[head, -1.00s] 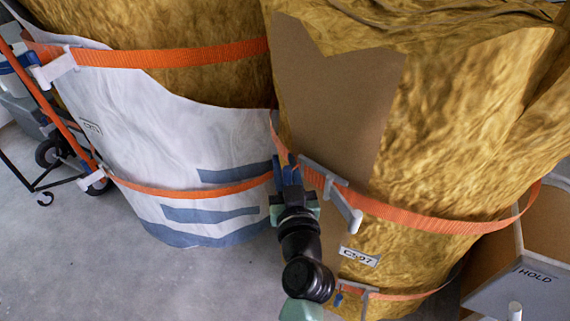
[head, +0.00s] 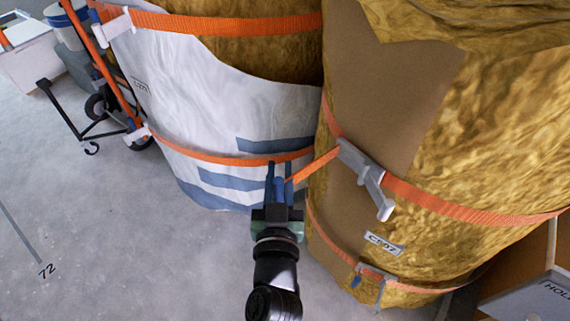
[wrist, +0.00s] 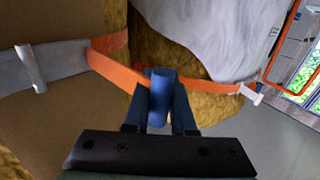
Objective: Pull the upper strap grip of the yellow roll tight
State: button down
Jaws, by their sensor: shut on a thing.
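The yellow roll (head: 505,125) stands on the right, wrapped with an upper and a lower orange strap. The upper strap (head: 450,205) passes through a grey buckle (head: 365,178). Its free tail (head: 313,168) runs out to the left, straight, to a blue grip. My gripper (head: 279,178) is shut on this blue strap grip (wrist: 160,92), beside the roll and in front of the white-wrapped roll. In the wrist view the tail (wrist: 115,72) runs from the grip to the buckle (wrist: 40,68) on the left. The lower strap (head: 325,238) has its own buckle and a small blue grip (head: 356,281).
A white-wrapped roll (head: 215,120) with orange straps stands close on the left. A wheeled cart (head: 100,110) with an orange frame is beyond it. A grey box marked HOLD (head: 530,298) is at the lower right. The grey floor (head: 130,250) at lower left is clear.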

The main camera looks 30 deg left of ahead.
jog(key=c, duration=0.9)
grip_release()
jog(key=shift+s+a+f, duration=0.15)
jog(key=shift+s+a, duration=0.05)
jog(key=shift+s, duration=0.05)
jog(key=shift+o, duration=0.7)
jog(key=shift+w+d, duration=0.1)
jog(key=b+v, duration=0.3)
jog(key=v, duration=1)
